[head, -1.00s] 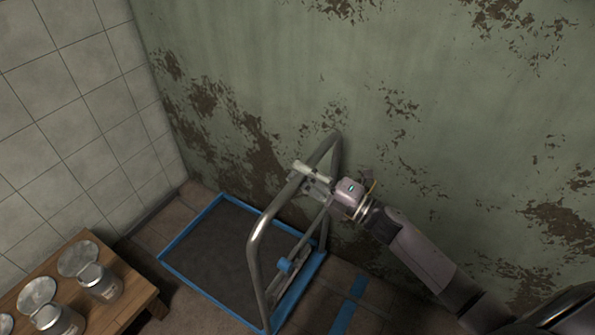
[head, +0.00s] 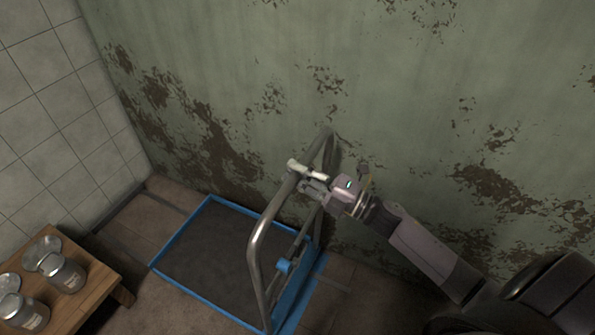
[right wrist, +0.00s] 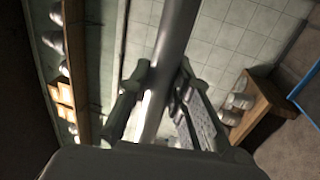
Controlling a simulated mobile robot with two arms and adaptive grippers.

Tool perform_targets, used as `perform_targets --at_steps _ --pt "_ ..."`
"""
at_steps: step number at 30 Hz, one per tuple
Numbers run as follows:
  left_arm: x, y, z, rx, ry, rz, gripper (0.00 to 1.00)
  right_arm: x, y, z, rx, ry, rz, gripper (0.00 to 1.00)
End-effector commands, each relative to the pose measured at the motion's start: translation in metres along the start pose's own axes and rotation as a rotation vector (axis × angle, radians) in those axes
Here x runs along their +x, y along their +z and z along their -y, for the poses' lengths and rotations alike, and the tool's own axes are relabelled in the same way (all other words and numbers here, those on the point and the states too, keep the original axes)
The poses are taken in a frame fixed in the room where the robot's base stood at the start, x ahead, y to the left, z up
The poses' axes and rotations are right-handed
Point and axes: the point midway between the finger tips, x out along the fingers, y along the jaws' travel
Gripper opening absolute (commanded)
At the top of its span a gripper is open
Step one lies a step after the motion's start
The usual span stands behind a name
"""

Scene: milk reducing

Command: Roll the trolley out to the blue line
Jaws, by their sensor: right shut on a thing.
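The trolley (head: 215,255) is a low dark platform with a blue rim, standing on the floor beside the green wall. Its grey tubular handle (head: 257,245) rises at its right end. My right gripper (head: 304,177) is shut on the upper bar of the handle. In the right wrist view the bar (right wrist: 172,55) passes between the two fingers. The blue line (head: 309,287) on the floor lies close along the trolley's right edge; whether the edge overlaps it I cannot tell. My left gripper is not in view.
A wooden table (head: 95,285) with several metal cans stands at the lower left, apart from the trolley. The peeling green wall (head: 230,90) runs close behind the trolley. The tiled floor right of the blue line (head: 345,290) looks clear.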

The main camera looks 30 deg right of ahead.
Motion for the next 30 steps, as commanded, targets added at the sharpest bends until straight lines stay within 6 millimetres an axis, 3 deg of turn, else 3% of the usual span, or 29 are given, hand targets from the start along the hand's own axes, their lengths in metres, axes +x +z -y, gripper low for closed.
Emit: perform_targets --at_steps 6,7,16,26,30 --pt "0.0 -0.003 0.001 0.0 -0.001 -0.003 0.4 0.0 -0.001 0.001 0.0 -0.002 -0.002 0.0" --pt "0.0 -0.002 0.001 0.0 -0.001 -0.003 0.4 0.0 -0.001 0.001 0.0 -0.002 -0.002 0.2" --pt "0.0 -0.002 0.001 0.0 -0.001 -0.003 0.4 0.0 0.0 0.0 -0.001 -0.001 -0.001 0.4" --pt "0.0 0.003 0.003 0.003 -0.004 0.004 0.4 -0.002 0.0 0.0 -0.001 -0.001 0.0 0.4" --pt "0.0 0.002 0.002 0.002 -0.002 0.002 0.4 -0.016 0.0 0.001 0.0 -0.004 0.001 0.4"
